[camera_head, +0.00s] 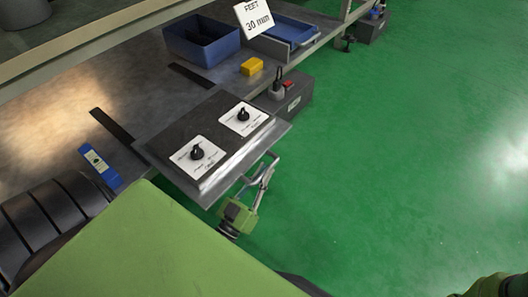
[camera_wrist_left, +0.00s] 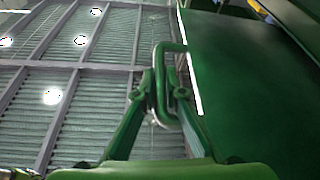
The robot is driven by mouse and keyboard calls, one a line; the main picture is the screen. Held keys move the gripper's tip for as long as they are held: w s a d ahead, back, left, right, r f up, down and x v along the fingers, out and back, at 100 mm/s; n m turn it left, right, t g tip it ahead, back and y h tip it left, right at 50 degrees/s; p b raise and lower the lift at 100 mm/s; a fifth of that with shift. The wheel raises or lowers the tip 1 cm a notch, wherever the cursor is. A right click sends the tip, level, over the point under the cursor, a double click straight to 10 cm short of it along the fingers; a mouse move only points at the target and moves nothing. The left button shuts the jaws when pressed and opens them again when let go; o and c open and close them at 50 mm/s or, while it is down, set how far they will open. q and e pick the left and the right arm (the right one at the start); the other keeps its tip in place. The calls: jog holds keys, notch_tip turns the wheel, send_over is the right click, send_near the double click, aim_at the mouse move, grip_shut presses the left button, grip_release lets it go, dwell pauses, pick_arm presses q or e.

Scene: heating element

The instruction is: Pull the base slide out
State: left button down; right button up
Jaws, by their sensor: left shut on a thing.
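The base slide (camera_head: 218,142) is a dark, metal-edged panel with two black knobs on white plates. It juts from the bench front over the green floor in the head view. A bent metal bar handle (camera_head: 258,170) sits at its front edge; it also shows in the left wrist view (camera_wrist_left: 160,84). My left gripper (camera_head: 262,178) is at this handle, below the panel's front edge. In the left wrist view its green fingers (camera_wrist_left: 160,95) are shut around the bar. A green and dark piece of mine shows at the bottom right corner; its fingers are not visible.
A blue bin (camera_head: 203,45), a blue tray (camera_head: 290,32), a yellow block (camera_head: 251,66) and a white sign (camera_head: 254,17) are on the bench. A grey box with a red button (camera_head: 292,96) is beside the slide. The green floor (camera_head: 400,170) at right is clear.

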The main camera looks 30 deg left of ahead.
pick_arm(q)
jog(key=shift+d, duration=0.15)
jog(key=c, duration=2.1)
grip_release()
